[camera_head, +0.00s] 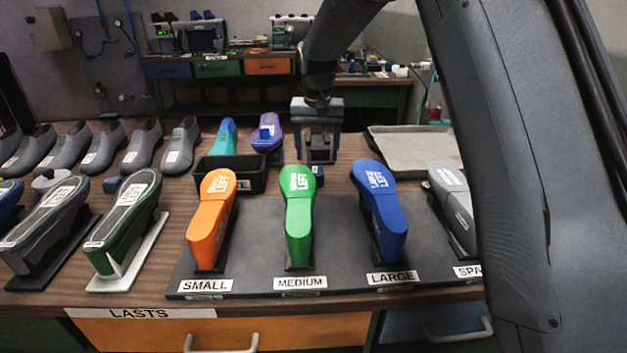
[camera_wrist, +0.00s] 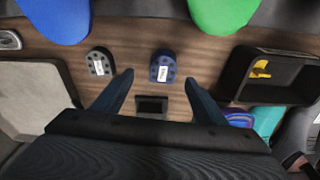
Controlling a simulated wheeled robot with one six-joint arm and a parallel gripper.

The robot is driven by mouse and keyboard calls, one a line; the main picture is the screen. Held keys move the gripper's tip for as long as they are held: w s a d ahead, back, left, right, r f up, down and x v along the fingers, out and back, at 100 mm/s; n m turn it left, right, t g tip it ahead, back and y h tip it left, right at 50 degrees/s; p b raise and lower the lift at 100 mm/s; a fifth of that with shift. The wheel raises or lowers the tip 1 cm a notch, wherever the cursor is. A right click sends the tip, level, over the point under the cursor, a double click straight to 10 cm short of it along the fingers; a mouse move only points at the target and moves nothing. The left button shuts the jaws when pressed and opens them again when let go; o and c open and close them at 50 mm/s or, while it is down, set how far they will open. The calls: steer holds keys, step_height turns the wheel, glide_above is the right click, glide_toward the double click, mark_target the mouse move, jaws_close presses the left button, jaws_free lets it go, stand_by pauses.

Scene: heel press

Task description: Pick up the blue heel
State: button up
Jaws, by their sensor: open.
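The blue heel (camera_wrist: 163,66) is a small dark blue rounded block with a white label and several dark holes, lying on the wooden bench. In the head view the blue heel (camera_head: 318,172) shows only partly, behind the green last and below my gripper (camera_head: 319,158). In the wrist view my gripper (camera_wrist: 158,84) is open and empty. I cannot tell the height of the fingertips above the bench.
A grey heel (camera_wrist: 100,63) lies left of the blue one in the wrist view. The green last (camera_head: 299,215), blue last (camera_head: 380,210) and orange last (camera_head: 211,218) stand on a dark mat (camera_head: 340,275). A black bin (camera_head: 245,182) and a grey tray (camera_head: 412,150) flank the area.

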mark_target(315, 171)
steer(key=shift+w+f, duration=0.1)
steer(key=shift+f, duration=0.25)
steer(key=shift+a+f+p, duration=0.2)
steer(key=shift+f+p, duration=0.35)
steer(key=shift+f, duration=0.6)
steer(key=shift+w+f+p, duration=0.25)
steer(key=shift+f+p, duration=0.25)
steer(key=shift+f, duration=0.7)
steer(key=shift+w+f+p, duration=0.25)
steer(key=shift+f+p, duration=0.2)
steer(key=shift+f, duration=0.7)
steer(key=c, duration=1.2)
